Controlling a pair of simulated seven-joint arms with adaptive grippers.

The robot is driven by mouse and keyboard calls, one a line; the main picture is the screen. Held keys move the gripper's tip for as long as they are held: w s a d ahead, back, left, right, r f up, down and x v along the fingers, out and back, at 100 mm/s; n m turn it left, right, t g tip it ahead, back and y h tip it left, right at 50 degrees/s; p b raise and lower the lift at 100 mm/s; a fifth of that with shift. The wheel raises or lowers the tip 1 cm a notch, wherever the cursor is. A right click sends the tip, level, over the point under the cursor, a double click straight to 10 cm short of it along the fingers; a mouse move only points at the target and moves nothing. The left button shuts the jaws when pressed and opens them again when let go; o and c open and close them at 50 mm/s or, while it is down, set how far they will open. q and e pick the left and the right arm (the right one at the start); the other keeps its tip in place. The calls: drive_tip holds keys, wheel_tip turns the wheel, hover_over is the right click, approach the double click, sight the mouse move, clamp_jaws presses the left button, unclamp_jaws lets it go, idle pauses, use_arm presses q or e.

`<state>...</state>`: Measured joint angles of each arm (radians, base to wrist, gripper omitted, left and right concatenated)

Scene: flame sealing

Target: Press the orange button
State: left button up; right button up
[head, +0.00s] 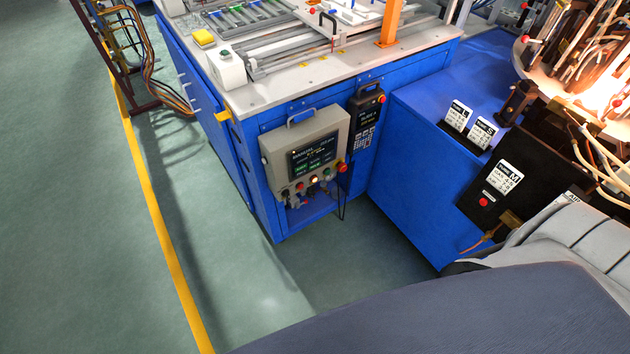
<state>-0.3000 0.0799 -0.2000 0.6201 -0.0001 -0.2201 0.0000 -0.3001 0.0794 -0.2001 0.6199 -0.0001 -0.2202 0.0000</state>
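A beige control box (275,153) hangs on the front of the blue bench and has a dark screen (314,156). Along its lower edge is a row of small buttons: a red one (300,187), a glowing yellow-orange one (314,180) and a green one (326,174). The glowing one looks closest to orange, but it is too small to be sure of its colour. A larger red knob (342,168) sticks out at the box's right corner. Neither of my grippers is in view.
A black keypad unit (365,120) hangs right of the control box. A black panel (498,190) and bright flame area stand at right.

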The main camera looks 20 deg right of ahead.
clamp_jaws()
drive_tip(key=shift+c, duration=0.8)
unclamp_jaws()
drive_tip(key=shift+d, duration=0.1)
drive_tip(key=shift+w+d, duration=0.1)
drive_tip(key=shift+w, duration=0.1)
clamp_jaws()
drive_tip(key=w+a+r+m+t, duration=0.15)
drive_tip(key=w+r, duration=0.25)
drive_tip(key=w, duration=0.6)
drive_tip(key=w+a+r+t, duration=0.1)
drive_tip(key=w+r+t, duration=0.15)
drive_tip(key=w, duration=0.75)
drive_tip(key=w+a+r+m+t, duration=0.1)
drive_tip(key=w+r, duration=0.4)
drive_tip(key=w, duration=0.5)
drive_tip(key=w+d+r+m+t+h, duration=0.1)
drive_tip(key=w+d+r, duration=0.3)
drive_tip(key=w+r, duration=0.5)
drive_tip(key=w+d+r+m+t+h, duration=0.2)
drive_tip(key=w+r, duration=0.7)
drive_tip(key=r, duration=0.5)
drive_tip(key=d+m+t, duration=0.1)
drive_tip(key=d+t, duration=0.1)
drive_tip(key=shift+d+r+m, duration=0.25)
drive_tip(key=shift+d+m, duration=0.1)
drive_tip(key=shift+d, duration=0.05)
